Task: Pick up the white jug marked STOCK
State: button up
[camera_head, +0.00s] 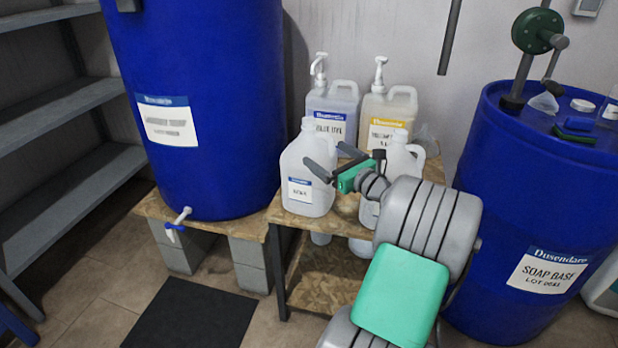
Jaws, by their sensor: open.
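A white jug (293,163) with a blue-and-white label stands upright at the front left of a small wooden-topped stand; its label word is too blurred to read surely. A second white jug (404,160) stands to its right, mostly hidden behind my arm, its label covered, so I cannot tell which one is marked STOCK. My gripper (322,156) is open and empty, its dark fingers pointing left. The fingers overlap the right side and handle area of the left jug in the picture; I cannot tell whether they touch it.
Two pump jugs, one bluish (333,108) and one yellowish (388,108), stand behind. A big blue drum (205,80) with a tap is at left, another (545,190) at right. Grey shelves (60,110) line the left wall. A dark mat (190,315) lies on the floor.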

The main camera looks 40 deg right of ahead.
jog(key=shift+c, duration=0.2)
grip_shut()
dwell(0.9)
